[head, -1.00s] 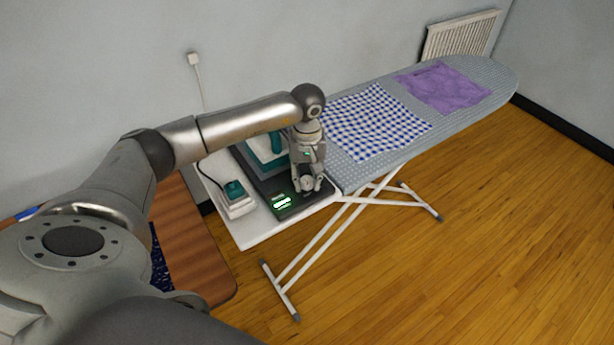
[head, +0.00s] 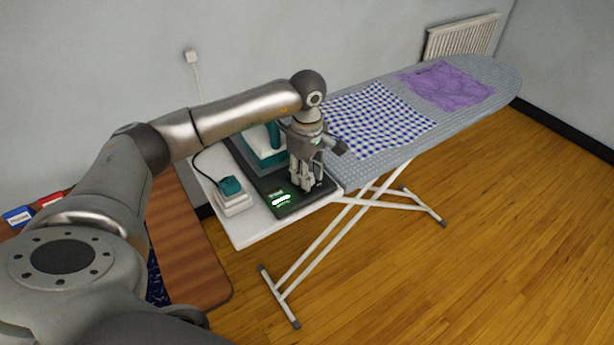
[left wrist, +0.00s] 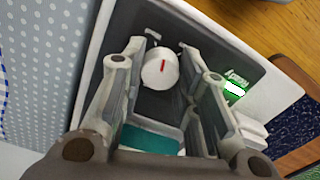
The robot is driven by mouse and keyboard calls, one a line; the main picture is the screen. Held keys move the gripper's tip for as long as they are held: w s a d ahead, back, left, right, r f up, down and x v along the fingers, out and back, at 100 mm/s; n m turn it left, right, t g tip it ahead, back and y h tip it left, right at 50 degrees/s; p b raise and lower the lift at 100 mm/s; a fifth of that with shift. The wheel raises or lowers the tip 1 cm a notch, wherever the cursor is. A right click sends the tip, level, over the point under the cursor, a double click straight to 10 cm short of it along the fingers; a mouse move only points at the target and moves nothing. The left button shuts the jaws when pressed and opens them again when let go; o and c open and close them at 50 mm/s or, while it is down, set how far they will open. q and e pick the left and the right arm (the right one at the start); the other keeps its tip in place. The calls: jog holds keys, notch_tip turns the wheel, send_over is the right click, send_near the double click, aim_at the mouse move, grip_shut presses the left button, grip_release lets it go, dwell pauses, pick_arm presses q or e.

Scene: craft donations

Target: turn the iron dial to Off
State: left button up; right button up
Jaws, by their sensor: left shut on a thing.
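The iron dial (left wrist: 160,70) is a round white knob with a red mark, on the dark panel of the iron's base (left wrist: 205,60). In the left wrist view it sits between the fingers of my left gripper (left wrist: 163,52). In the head view my left gripper (head: 305,188) points down at the front of the base and hides the dial; it is shut on the dial. The teal and white iron (head: 262,158) stands behind it on the base. A lit green display (head: 281,199) is beside the dial. Dial labels are not readable. My right gripper is not in view.
The ironing board (head: 365,170) carries a blue checked cloth (head: 375,120) and a purple cloth (head: 446,85). A white box with a teal top (head: 232,195) and cable stands left of the base. A wooden table (head: 190,250) is at lower left. Floor at right is clear.

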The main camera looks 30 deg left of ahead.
pick_arm(q)
jog(key=n+b, duration=0.1)
jog(key=n, duration=0.2)
jog(key=shift+n, duration=0.4)
jog(key=n+b, duration=0.1)
jog(key=n, duration=0.3)
jog(key=shift+n, duration=0.3)
jog(key=n, duration=0.3)
jog(key=shift+n+b, duration=0.3)
jog(key=shift+b, duration=0.1)
jog(key=n, duration=0.4)
jog(key=shift+n, duration=0.3)
jog(key=n, duration=1.2)
jog(key=shift+w+r+n+p, duration=0.1)
jog(key=shift+n+p, duration=0.3)
jog(key=shift+n, duration=1.8)
